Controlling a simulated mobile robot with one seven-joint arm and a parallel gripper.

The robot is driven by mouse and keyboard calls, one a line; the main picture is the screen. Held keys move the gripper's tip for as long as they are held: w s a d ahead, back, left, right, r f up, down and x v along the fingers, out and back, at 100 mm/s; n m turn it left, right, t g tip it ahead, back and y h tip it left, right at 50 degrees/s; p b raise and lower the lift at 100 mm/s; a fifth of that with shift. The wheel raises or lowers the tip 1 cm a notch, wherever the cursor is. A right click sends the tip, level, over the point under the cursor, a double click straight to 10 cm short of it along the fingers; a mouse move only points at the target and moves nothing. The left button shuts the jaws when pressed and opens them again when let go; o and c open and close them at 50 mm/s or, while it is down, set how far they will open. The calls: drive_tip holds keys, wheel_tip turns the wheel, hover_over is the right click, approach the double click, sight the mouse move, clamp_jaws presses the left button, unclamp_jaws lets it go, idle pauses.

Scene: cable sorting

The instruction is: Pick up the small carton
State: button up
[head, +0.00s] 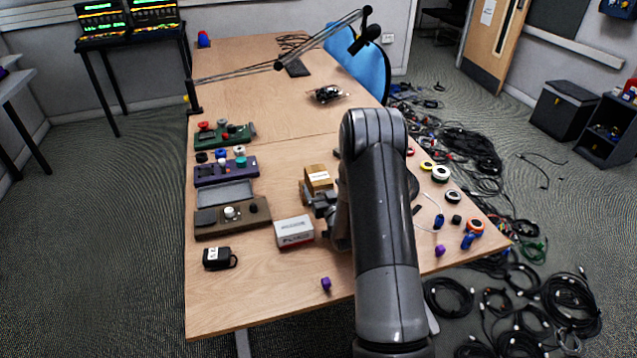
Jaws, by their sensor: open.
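A small brown carton (319,178) with a white label sits on the wooden table, just behind my gripper. A white box (294,232) with a red lower edge lies nearer the front, just left of and below my gripper in the picture. My gripper (310,198) is open, low over the table between these two boxes. Its fingers point left and partly cover the brown carton's lower part. I cannot tell whether a finger touches the carton. My arm hides the table to the right of both boxes.
Several devices line the table's left side: a green one (225,134), a purple one (226,172), a brown-grey one (233,218) and a black one (219,258). Tape rolls (441,173) lie right of my arm. A purple piece (326,284) lies in front. Cables cover the floor at right.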

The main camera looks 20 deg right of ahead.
sight(319, 178)
drive_tip(key=w, duration=0.5)
drive_tip(key=shift+w+d, duration=0.1)
drive_tip(key=shift+w, duration=0.05)
drive_tip(key=c, duration=1.2)
